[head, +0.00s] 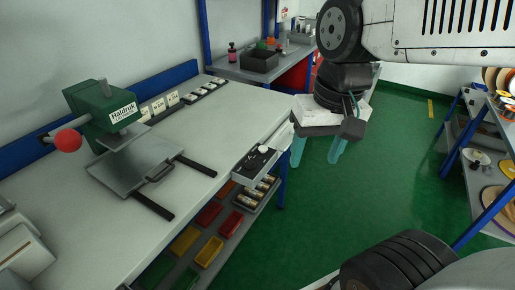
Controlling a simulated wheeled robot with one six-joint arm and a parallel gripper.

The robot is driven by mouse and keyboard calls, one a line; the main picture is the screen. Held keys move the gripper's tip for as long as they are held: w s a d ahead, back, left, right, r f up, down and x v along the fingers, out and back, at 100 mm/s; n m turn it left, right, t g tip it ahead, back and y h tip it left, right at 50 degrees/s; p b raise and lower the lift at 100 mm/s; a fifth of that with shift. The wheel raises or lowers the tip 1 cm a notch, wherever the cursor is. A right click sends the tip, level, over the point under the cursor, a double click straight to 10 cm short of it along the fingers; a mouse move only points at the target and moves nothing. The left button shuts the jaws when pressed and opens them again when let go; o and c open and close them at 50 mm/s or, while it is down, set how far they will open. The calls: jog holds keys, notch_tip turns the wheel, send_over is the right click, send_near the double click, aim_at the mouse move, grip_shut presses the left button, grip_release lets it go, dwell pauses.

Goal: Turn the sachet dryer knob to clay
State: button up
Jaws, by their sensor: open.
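My gripper (316,154) hangs over the green floor at the right of the workbench, its two teal fingers pointing down, apart, with nothing visible between them. A dark panel or shallow drawer (250,163) sticks out at the bench's right edge, to the left of my gripper. A small pale round part (262,149) shows on it and may be the knob. My gripper is apart from it. Its pointer and any clay mark are too small to make out. No thing is clearly readable as the sachet dryer.
A green press (103,113) with a red ball handle stands on the workbench (205,130). Coloured bins (210,251) sit on the shelf below. A second bench with a dark box (259,60) is behind. A rack (471,150) stands at right. Green floor between is clear.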

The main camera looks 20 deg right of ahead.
jog(key=w+f+m+y, duration=0.2)
jog(key=w+f+m, duration=0.2)
jog(key=w+m, duration=0.75)
jog(key=m+y, duration=0.2)
jog(key=m, duration=0.4)
send_near(250, 160)
jog(key=f, duration=0.1)
jog(key=x, duration=0.7)
jog(key=shift+w+a+f, duration=0.2)
jog(key=shift+a, duration=0.15)
jog(key=c, duration=1)
